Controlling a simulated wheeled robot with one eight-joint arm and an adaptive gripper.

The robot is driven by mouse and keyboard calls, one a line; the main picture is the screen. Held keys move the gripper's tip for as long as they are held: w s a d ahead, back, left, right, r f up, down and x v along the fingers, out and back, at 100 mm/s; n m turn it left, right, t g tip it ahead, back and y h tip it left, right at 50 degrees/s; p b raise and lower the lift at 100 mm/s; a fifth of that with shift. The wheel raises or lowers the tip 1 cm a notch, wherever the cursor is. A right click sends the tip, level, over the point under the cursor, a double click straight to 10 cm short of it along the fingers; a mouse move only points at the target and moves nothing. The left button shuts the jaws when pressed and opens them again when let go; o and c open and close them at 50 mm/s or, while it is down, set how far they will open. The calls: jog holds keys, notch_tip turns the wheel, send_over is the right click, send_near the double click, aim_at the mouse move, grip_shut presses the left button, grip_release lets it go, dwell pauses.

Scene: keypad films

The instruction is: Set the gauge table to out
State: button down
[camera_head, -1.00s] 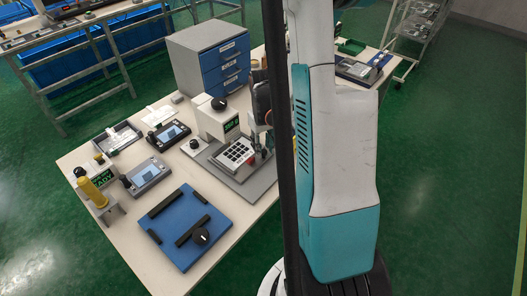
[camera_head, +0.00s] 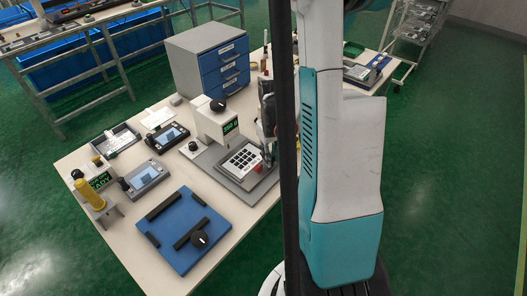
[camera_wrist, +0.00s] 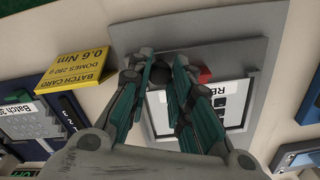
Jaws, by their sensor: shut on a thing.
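The gauge (camera_head: 213,122) is a white column with a black knob on top and a green-lit display, standing on a grey base. Its table, a grey plate, carries a keypad (camera_head: 243,160) with dark keys and a red part at its right edge; the red part (camera_wrist: 203,75) also shows in the wrist view. My gripper (camera_wrist: 163,75) is shut on a small dark knob beside the plate, between its teal-padded fingers. In the head view the gripper (camera_head: 263,140) is at the plate's right side, partly hidden by my own dark column.
A blue fixture board (camera_head: 183,230) lies at the front of the bench, with handheld meters and a yellow-handled tool (camera_head: 92,193) to its left. A drawer cabinet (camera_head: 207,60) stands behind. A yellow batch card (camera_wrist: 75,70) is left of the gripper in the wrist view.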

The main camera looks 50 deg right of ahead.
jog(key=shift+s+d, duration=0.1)
jog(key=shift+s, duration=1.75)
jog(key=c, duration=1.7)
grip_release()
jog(key=shift+s, duration=0.15)
jog(key=shift+r, duration=0.55)
notch_tip(320, 180, up, 11)
